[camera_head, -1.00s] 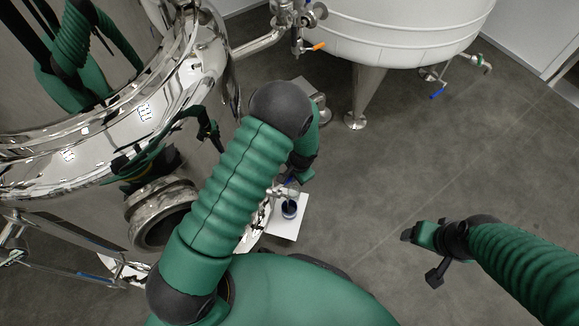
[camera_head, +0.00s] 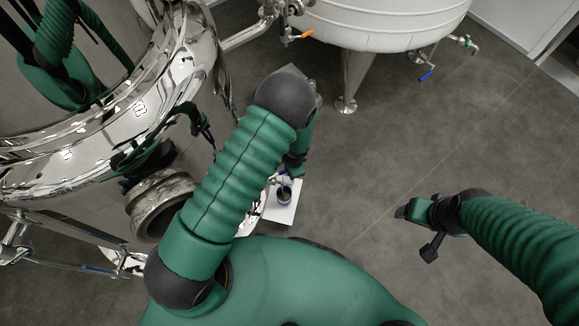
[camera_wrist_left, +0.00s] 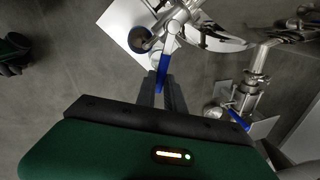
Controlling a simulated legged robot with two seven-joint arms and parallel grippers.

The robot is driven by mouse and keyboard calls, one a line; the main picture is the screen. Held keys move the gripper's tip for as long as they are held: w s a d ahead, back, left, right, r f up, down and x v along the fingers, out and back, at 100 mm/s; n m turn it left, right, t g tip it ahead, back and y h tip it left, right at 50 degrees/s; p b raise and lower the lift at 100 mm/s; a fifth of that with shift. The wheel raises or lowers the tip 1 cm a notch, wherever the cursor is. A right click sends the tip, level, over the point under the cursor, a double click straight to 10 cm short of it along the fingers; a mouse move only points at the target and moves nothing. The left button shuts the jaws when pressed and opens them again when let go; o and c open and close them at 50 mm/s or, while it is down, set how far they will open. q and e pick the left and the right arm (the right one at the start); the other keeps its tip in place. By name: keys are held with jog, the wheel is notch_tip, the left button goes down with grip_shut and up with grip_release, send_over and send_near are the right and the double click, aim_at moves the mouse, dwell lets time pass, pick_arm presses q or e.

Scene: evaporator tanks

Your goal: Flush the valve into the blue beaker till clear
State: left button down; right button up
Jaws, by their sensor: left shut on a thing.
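The blue beaker (camera_head: 284,196) stands on a white board under the small steel valve (camera_head: 273,181), beside my left forearm in the head view. In the left wrist view the beaker (camera_wrist_left: 141,40) shows as a dark round opening next to the steel valve body (camera_wrist_left: 178,20). The blue valve handle (camera_wrist_left: 167,66) lies between the fingers of my left gripper (camera_wrist_left: 161,88), which is shut on it. My left gripper (camera_head: 291,172) is small and partly hidden in the head view. My right gripper (camera_head: 407,212) hangs over bare floor, away from the valve; its jaw opening is unclear.
A polished steel tank (camera_head: 90,150) with a round port fills the left. A white tank (camera_head: 385,22) on a steel leg stands at the back, with an orange-handled valve (camera_head: 306,34) and a blue-handled one (camera_head: 427,74). Grey floor (camera_head: 370,170) is open at centre right.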

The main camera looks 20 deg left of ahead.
pick_arm(q)
jog(key=c, duration=1.4)
grip_release()
jog(key=shift+c, duration=0.2)
notch_tip(320, 180, up, 16)
jog(key=s+d+p, duration=0.2)
jog(key=p, duration=0.5)
jog(key=shift+s+d+r, duration=0.15)
jog(key=shift+r, duration=0.1)
